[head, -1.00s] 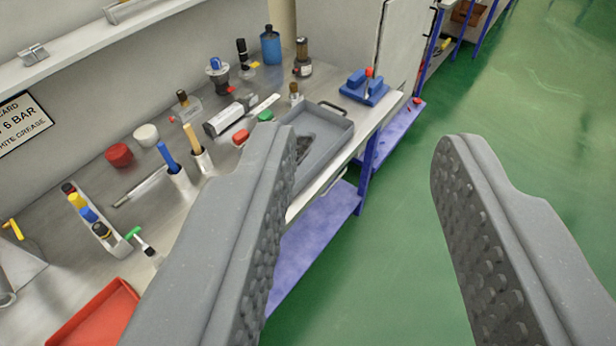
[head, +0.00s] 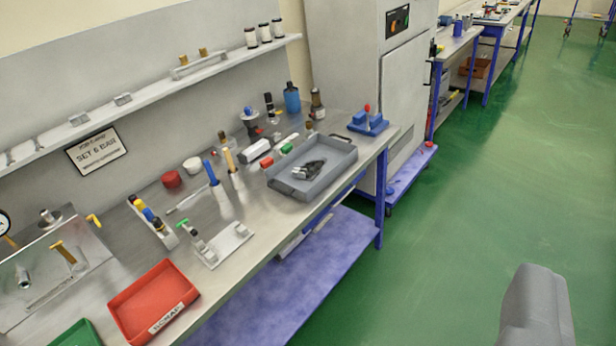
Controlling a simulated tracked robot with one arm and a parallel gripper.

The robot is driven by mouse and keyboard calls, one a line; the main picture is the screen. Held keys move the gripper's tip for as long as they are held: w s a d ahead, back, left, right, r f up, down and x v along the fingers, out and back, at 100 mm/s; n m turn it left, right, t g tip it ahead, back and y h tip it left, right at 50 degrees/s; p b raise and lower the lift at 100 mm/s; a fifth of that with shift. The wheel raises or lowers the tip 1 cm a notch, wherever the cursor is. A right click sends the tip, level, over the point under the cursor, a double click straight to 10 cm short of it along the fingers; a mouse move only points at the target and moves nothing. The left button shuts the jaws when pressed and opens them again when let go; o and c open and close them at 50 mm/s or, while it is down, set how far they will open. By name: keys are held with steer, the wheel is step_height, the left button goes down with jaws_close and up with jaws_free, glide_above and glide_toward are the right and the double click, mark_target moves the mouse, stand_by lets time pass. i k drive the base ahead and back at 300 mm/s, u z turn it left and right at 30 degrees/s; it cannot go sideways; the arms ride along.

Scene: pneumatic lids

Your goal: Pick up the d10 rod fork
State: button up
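I cannot make out for sure which part is the d10 rod fork. A small dark and silvery metal part or parts (head: 311,170) lie in the grey tray (head: 287,190) on the bench; their exact shape is too small to tell. Only one finger of my gripper (head: 540,308) shows, at the lower right over the green floor, with nothing against its left side. The other finger is out of the picture. My gripper looks open and is well apart from the tray.
On the bench stand a red tray (head: 153,302), a green tray (head: 76,335), a white fixture (head: 224,245), several upright tools and bottles, and a blue block (head: 368,123). A shelf (head: 150,92) runs above. A grey cabinet (head: 350,60) stands behind. The floor at right is clear.

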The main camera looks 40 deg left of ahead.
mark_target(296, 172)
steer(key=z, duration=0.3)
steer(key=i, duration=2.25)
steer(key=u, duration=1.1)
steer(key=i, duration=0.45)
steer(key=u, duration=0.3)
